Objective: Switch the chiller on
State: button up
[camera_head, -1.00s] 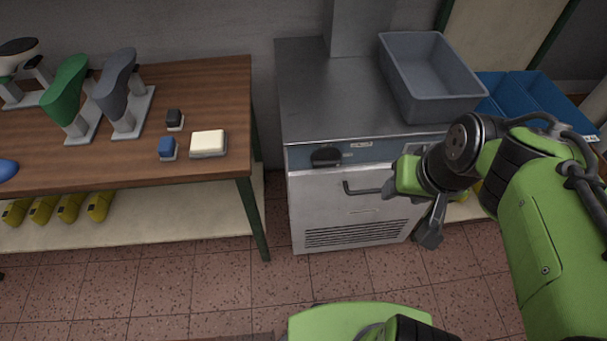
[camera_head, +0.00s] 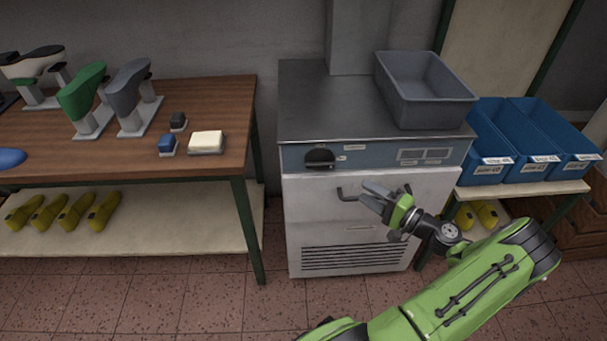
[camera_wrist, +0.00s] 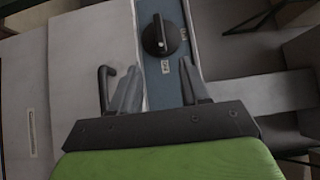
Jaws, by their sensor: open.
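The chiller (camera_head: 380,215) is a steel cabinet with a blue-grey control strip (camera_head: 375,156) along its upper front. A black rotary knob (camera_head: 319,158) sits at the left of the strip. In the wrist view the knob (camera_wrist: 160,36) lies beyond the fingertips, with a light mark across it and a small label beside it. My gripper (camera_head: 370,194) is open and empty in front of the chiller door, below and right of the knob. Its two fingers (camera_wrist: 160,82) show apart in the wrist view, not touching the knob. The door handle (camera_head: 346,195) is just left of the fingers.
A grey bin (camera_head: 428,90) stands on the chiller's top. Blue bins (camera_head: 485,150) are on a rack at the right. A wooden table (camera_head: 80,160) with shoe lasts (camera_head: 84,95) and small blocks stands at the left. The floor before the chiller is partly clear.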

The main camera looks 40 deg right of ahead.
aim_at(323, 167)
jog(key=w+a+b, duration=0.1)
jog(key=w, duration=0.4)
jog(key=w+a, duration=0.1)
jog(key=w, duration=0.4)
jog(key=w+b, duration=0.1)
jog(key=w, duration=0.4)
jog(key=shift+w+a+b, duration=0.1)
jog(key=shift+a+b, duration=0.25)
jog(key=shift+a, duration=0.05)
grip_shut()
